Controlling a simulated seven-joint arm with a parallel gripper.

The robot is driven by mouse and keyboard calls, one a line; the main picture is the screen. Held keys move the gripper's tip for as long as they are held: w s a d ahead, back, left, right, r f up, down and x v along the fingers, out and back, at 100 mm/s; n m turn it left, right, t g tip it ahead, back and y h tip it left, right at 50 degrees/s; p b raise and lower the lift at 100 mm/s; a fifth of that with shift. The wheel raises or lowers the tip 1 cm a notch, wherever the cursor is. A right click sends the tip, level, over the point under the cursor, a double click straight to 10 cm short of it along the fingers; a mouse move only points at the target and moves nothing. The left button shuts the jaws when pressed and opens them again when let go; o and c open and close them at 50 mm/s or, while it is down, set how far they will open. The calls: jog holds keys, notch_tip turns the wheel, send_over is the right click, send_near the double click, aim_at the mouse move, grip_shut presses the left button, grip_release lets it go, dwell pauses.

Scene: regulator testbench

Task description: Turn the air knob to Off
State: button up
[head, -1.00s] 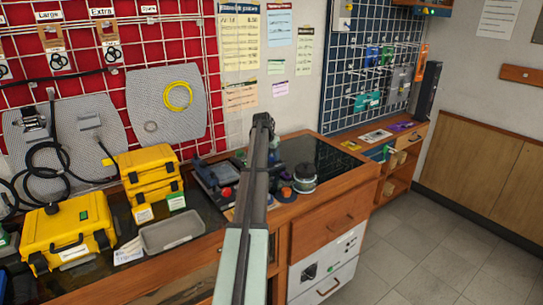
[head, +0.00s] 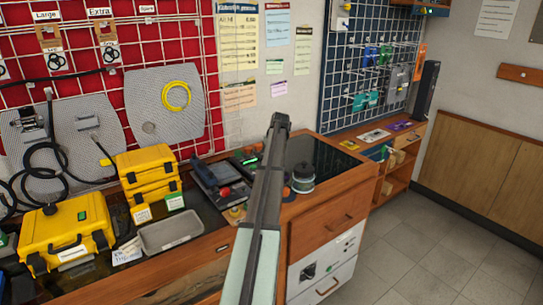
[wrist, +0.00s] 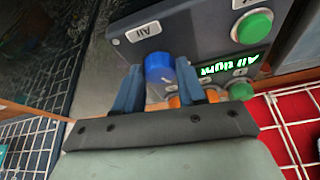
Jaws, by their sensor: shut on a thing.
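In the wrist view, my gripper (wrist: 160,68) has its two blue fingers on either side of a round blue knob (wrist: 160,66), shut on it. The knob stands on a dark grey control box (wrist: 195,35). A small white tag (wrist: 145,32) beside the knob is hard to read, and the knob's pointer position cannot be told. In the head view my arm hides the gripper and the knob. Part of a bench device (head: 212,175) with a red button (head: 224,192) shows left of the arm.
The box has green buttons (wrist: 254,25), a lit green display (wrist: 228,68) and orange parts partly behind the fingers. Yellow cases (head: 66,232) and a grey tray (head: 172,232) stand to the left on the bench. A dark round container (head: 303,178) is right of my arm.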

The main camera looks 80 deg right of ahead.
jog(key=shift+s+d+n+t+y, duration=0.1)
jog(key=shift+n+t+y, duration=0.2)
jog(key=shift+n, duration=0.8)
jog(key=shift+s+d+n+t+y, duration=0.1)
jog(key=shift+n+t+y, duration=0.2)
jog(key=shift+n, duration=0.8)
jog(key=o, duration=1.1)
jog(key=shift+c, duration=0.2)
jog(key=v, duration=1.3)
jog(key=shift+r, duration=0.4)
